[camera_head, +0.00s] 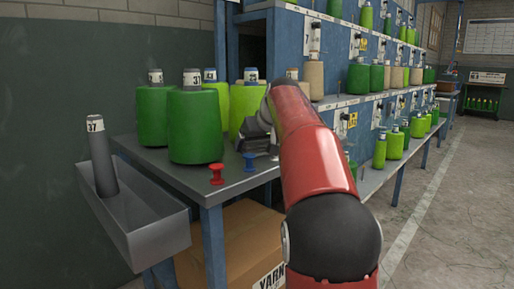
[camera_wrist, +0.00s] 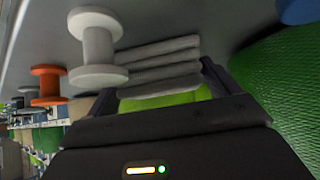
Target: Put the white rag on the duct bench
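The white rag (camera_wrist: 160,65) shows in the wrist view as a folded, greyish-white stack of several layers close to the grey bench top (camera_wrist: 228,18). My gripper (camera_wrist: 160,83) is spread wide, with one dark finger at each side of the rag's near end. A small gap seems to show at the left finger; contact at the right finger is unclear. In the head view my gripper (camera_head: 256,140) is low over the grey bench (camera_head: 180,172), and I cannot make out the rag there. I cannot tell which surface is the duct bench.
Green yarn cones (camera_head: 195,125) stand close left of my gripper; one (camera_wrist: 290,90) fills the wrist view's right side. A red spool (camera_head: 216,174) and blue spool (camera_head: 249,162) stand near the front edge. A grey trough (camera_head: 150,222) hangs left; blue shelving (camera_head: 345,65) rises behind.

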